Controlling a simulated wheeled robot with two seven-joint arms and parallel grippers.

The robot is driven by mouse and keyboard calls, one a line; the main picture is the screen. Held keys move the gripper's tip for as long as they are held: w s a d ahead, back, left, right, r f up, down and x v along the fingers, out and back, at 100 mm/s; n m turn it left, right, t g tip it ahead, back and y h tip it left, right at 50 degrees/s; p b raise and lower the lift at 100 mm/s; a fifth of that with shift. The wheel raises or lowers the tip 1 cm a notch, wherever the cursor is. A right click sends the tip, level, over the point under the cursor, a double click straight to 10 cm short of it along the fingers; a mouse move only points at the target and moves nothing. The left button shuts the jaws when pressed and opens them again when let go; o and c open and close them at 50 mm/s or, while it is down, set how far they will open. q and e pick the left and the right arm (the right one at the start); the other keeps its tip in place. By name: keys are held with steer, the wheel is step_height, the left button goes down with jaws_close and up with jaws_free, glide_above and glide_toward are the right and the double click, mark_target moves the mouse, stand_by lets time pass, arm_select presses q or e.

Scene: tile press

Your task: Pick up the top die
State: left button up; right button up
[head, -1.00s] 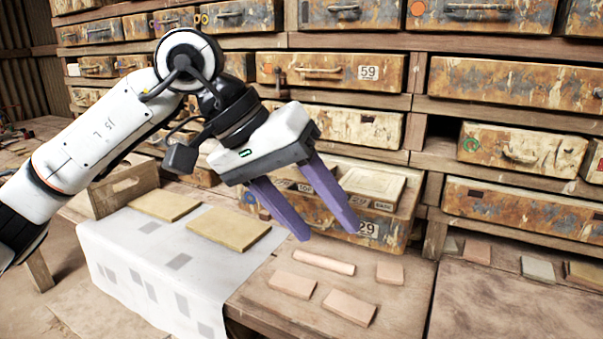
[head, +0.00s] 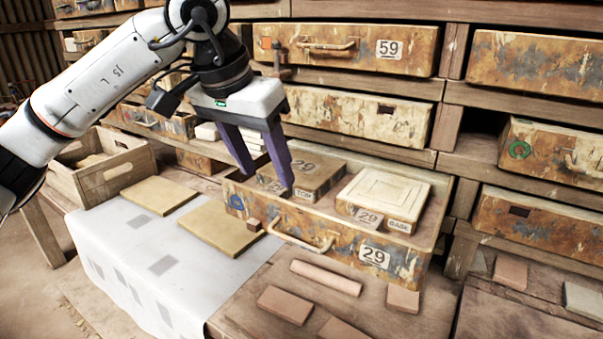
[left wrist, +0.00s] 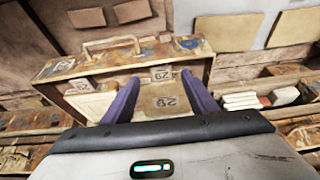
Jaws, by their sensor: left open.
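The top die (head: 318,174) is a flat brown block marked 29 and TOP. It lies in the left part of the open drawer 29 (head: 325,241), beside the cream base die (head: 385,195), marked 29 and BASE. My left gripper (head: 267,178) is open, with purple fingers pointing down over the drawer's left end; one finger covers the top die's left edge. In the left wrist view the top die (left wrist: 165,98) shows between the two spread fingers (left wrist: 160,78), and the base die (left wrist: 90,104) is to the left. Whether the fingers touch the die I cannot tell. My right gripper is not in view.
Yellow slabs (head: 222,228) lie on a white cloth (head: 110,240) beside a wooden crate (head: 103,172). Clay pieces (head: 326,278) lie on the bench in front. Shelves of closed drawers (head: 355,48) rise behind.

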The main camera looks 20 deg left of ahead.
mark_target(274, 189)
arm_select(q)
steer(key=x, duration=0.5)
steer(key=shift+a, duration=0.1)
jaws_close()
steer(key=shift+r, duration=0.1)
